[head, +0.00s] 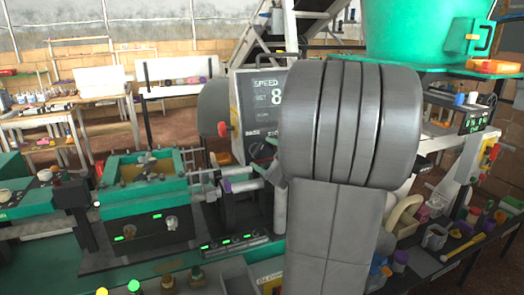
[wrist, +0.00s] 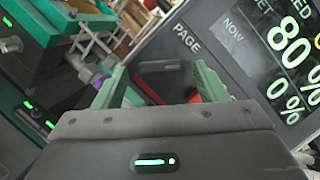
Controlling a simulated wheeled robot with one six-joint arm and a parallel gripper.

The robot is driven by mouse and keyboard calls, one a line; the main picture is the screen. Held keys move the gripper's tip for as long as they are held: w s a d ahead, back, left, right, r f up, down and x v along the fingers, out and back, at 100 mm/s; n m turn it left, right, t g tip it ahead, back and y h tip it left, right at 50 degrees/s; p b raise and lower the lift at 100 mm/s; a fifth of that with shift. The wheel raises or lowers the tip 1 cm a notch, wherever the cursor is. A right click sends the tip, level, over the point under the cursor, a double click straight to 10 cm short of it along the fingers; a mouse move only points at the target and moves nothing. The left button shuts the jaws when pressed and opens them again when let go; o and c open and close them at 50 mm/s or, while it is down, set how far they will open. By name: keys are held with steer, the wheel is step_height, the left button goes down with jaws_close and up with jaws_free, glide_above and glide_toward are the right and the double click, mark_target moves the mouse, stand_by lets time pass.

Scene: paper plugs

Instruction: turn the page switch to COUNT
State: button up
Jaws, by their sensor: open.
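The grey control panel (head: 243,125) stands at the centre of the head view with a dark SPEED screen. In the wrist view the same panel (wrist: 197,18) is tilted, and the word PAGE is printed beside its screen. My gripper (wrist: 157,78) is open, its two green fingers spread in front of the panel's lower part. A dark shape and a red part (wrist: 194,97) show between and behind the fingers, just below PAGE; I cannot tell whether this is the page switch. No COUNT mark is readable.
The screen (wrist: 282,58) reads 80% above and 0% below. A green and black machine (head: 145,180) stands left of the panel, with rollers between. A large green tub (head: 415,40) is at the back right. A crowded bench (head: 440,262) lies at the right.

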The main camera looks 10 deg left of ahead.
steer(key=shift+x, duration=0.95)
steer(key=shift+c, duration=0.4)
steer(key=c, duration=0.9)
steer(key=shift+f+m+b, duration=0.15)
steer(key=shift+m+b, duration=0.2)
steer(key=shift+m, duration=0.05)
steer(key=shift+s+a+m+t+h+b, duration=0.1)
steer(key=shift+m+t+h+b, duration=0.2)
steer(key=shift+m+t+b, duration=0.85)
steer(key=shift+s+m+t+h+b, duration=0.1)
steer(key=shift+m+h+b, duration=0.25)
steer(key=shift+m, duration=1.55)
steer(key=shift+m+t+h+b, duration=0.25)
steer(key=shift+m+t+b, duration=0.4)
steer(key=shift+m, duration=0.9)
